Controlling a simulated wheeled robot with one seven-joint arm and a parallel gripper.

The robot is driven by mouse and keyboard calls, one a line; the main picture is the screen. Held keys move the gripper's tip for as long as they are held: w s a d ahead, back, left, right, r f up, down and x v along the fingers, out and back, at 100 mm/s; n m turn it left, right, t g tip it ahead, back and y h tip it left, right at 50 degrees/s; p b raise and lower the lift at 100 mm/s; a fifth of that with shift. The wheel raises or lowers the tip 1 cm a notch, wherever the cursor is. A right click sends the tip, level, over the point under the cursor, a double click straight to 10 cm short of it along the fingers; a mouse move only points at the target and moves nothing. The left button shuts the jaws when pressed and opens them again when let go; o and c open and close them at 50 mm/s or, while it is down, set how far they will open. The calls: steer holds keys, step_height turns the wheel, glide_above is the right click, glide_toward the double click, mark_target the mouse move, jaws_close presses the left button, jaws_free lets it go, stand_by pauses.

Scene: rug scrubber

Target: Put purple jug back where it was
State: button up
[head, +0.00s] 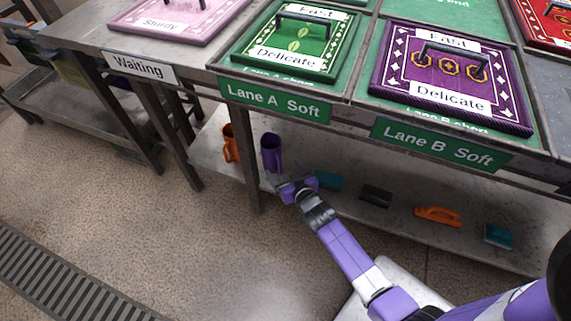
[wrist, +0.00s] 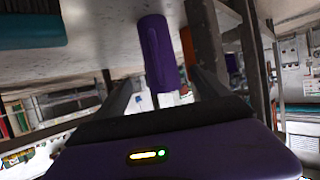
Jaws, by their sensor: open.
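The purple jug (head: 271,153) stands upright on the lower shelf, beneath the Lane A side of the table. In the wrist view the purple jug (wrist: 157,48) appears upside down, between and beyond the two fingers. My gripper (head: 282,181) is just in front of the jug, at its lower right in the head view. In the wrist view my gripper (wrist: 163,78) has its fingers wide apart with nothing held. Whether a finger touches the jug cannot be told.
An orange jug (head: 230,143) stands left of the purple one. A table leg (head: 247,170) is close by. A teal block (head: 328,180), a dark block (head: 376,195) and an orange brush (head: 438,215) lie rightward on the lower shelf (head: 345,157). The tabletop overhangs it.

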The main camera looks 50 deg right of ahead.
steer(key=s+a+r+n+y, duration=0.1)
steer(key=s+a+r, duration=0.1)
steer(key=s+a, duration=0.3)
steer(key=s+a+r+t+y, duration=0.1)
steer(key=s+a+r, duration=0.1)
steer(key=s+a, duration=0.3)
steer(key=s+a+r+n+y, duration=0.1)
steer(key=s+a+r, duration=0.25)
steer(key=s, duration=0.25)
steer(key=s+a+r+n+y, duration=0.1)
steer(key=s+a+r, duration=0.2)
steer(key=s+r, duration=0.4)
steer(key=s+a+r+n+t+y, duration=0.1)
steer(key=s+a+r+n, duration=0.1)
steer(key=s+r, duration=0.5)
step_height(320, 180, up, 6)
steer(key=shift+s+a+f+y, duration=0.15)
steer(key=shift+a+y, duration=0.25)
steer(key=shift+a, duration=0.25)
step_height(320, 180, up, 24)
steer(key=p, duration=2.4)
steer(key=shift+r+p, duration=0.25)
steer(key=shift+p, duration=0.05)
